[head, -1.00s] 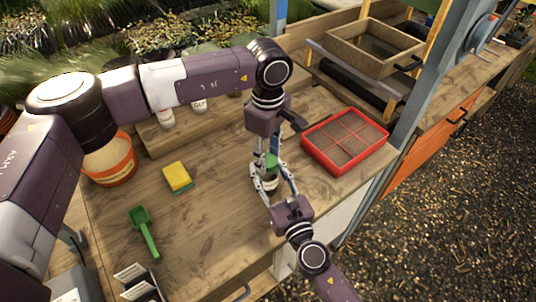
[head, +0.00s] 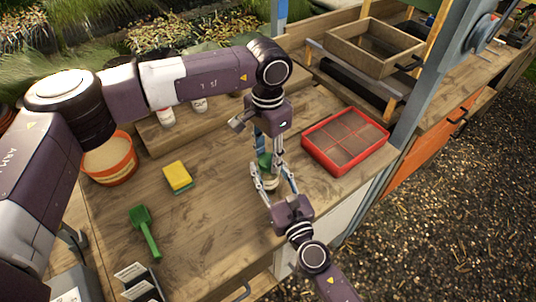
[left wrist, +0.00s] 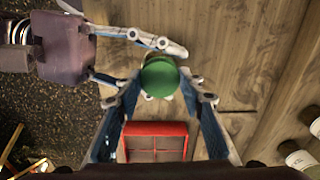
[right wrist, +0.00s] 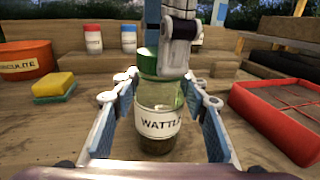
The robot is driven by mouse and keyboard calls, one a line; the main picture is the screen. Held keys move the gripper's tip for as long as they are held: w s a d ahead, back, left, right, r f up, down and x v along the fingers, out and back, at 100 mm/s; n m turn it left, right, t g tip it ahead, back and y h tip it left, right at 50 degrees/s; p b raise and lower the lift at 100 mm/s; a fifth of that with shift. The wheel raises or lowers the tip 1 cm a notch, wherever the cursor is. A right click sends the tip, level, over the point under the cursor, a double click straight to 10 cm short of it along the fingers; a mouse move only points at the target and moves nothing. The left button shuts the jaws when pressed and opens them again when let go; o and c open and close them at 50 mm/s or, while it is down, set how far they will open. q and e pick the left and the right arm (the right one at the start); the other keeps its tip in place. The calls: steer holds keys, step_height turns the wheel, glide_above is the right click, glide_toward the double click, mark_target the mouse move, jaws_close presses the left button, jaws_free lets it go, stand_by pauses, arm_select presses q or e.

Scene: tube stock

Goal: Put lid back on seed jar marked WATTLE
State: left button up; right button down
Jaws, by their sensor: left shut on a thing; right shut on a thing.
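The glass jar marked WATTLE (right wrist: 157,122) stands upright on the bench in the right wrist view, with dark contents low inside. My right gripper (head: 272,184) is shut around its body from the front. The green lid (right wrist: 147,64) is at the jar's mouth, and it shows from above in the left wrist view (left wrist: 160,77). My left gripper (head: 270,162) points down from above and is shut on the lid. One left finger hides part of the lid in the right wrist view, so I cannot tell whether it is fully seated.
A red divided tray (head: 345,113) lies right of the jar. A yellow and green sponge (head: 177,176), a green scoop (head: 146,232) and an orange pot (head: 124,174) are at left. Jars with a red lid (right wrist: 92,40) and a blue lid (right wrist: 129,40) stand on the back shelf.

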arm_select(q)
steer(key=shift+r+m, duration=0.1)
steer(key=shift+m, duration=0.6)
steer(key=o, duration=0.7)
steer(key=shift+r, duration=2.2)
steer(key=shift+c, duration=0.5)
